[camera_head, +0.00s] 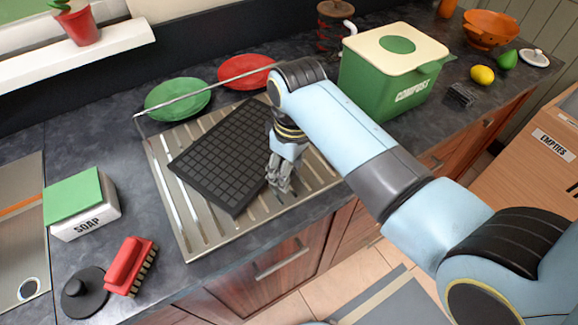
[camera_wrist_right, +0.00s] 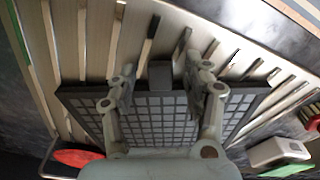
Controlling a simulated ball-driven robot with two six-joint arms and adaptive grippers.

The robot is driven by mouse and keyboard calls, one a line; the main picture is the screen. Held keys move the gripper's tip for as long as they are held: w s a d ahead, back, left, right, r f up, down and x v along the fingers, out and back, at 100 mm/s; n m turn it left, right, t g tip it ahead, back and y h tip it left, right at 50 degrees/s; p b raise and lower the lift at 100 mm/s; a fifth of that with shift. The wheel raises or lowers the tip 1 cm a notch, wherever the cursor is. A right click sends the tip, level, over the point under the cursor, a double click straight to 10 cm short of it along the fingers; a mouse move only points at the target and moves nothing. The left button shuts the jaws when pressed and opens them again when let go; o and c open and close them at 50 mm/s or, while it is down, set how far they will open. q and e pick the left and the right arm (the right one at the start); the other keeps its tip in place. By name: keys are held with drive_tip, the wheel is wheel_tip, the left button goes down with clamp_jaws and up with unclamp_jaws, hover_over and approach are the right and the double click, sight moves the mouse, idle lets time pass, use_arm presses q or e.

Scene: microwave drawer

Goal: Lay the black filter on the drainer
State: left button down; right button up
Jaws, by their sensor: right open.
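The black filter (camera_head: 225,155) is a flat square grid panel. It lies on the ribbed metal drainer (camera_head: 197,236) in the head view, turned at an angle to the ribs. My right gripper (camera_head: 279,183) is over the filter's right edge and points down. In the right wrist view, the open fingers (camera_wrist_right: 160,92) are on either side of a small dark tab (camera_wrist_right: 160,75) on the filter's edge (camera_wrist_right: 150,118). I cannot tell whether the fingers touch it. My left gripper is not in view.
Green (camera_head: 178,99) and red (camera_head: 246,71) plates lean behind the drainer's wire rail. A green compost bin (camera_head: 390,75) stands to the right. A soap box (camera_head: 82,205), a red brush (camera_head: 130,265) and a black plug (camera_head: 85,291) lie to the left, beside the sink (camera_head: 22,240).

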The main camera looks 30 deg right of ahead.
wheel_tip(320, 180, up, 12)
drive_tip(key=b, duration=0.1)
drive_tip(key=shift+s+d+r, duration=0.15)
drive_tip(key=shift+s, duration=0.25)
idle(0.4)
